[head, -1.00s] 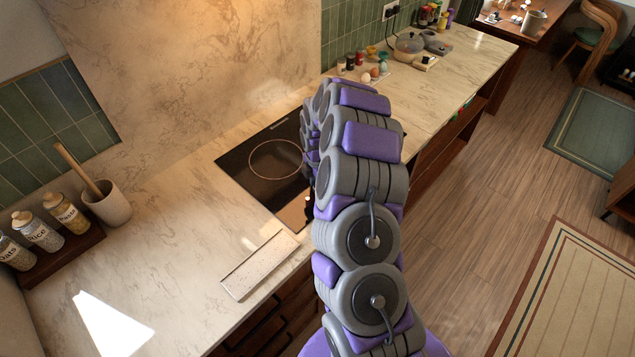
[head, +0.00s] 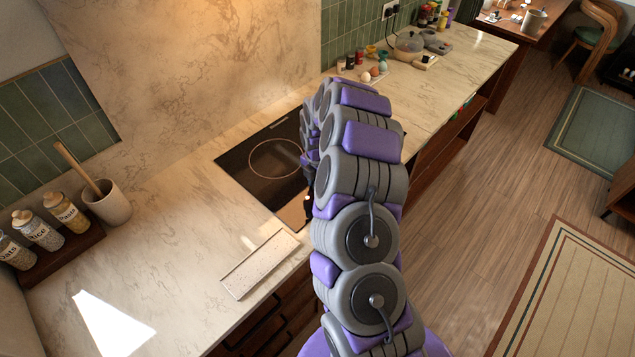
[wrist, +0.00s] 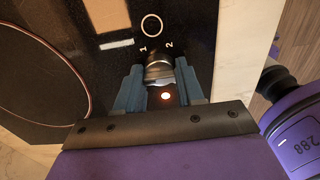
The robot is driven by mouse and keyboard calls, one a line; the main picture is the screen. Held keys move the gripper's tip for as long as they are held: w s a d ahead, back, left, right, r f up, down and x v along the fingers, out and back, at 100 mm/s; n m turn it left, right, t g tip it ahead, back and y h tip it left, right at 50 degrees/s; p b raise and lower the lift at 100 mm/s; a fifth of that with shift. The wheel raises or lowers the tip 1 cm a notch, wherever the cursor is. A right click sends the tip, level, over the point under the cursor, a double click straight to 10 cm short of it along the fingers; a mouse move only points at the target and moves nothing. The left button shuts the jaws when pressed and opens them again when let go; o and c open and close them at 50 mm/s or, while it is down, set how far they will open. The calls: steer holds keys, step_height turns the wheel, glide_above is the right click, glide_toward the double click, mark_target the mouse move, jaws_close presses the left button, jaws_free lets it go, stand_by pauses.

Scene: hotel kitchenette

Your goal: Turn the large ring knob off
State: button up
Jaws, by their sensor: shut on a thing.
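In the wrist view, a dark, silvery-edged knob (wrist: 159,73) stands on the black glass cooktop (wrist: 200,45). A white ring mark (wrist: 151,26) lies just above it, with the figures 1 and 2 on either side. A small light (wrist: 166,96) glows reddish between the fingers, close below the knob. My gripper (wrist: 158,77) is shut on the knob, one blue finger on each side. In the head view, the cooktop (head: 240,165) shows at the left of my arm, with a large ring marking on it. My arm hides the knob and the gripper there.
A pale speckled tray (head: 260,264) lies on the counter in front of the cooktop. Jars (head: 40,232) and a utensil pot (head: 108,203) stand at the left. Eggs (head: 366,76) and a pot (head: 409,44) sit farther back.

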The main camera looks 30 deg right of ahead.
steer(key=shift+w+r, duration=0.1)
steer(key=shift+w, duration=0.05)
steer(key=o, duration=1)
steer(key=shift+d, duration=0.1)
steer(key=shift+o, duration=0.2)
step_height(320, 180, up, 17)
steer(key=p, duration=0.1)
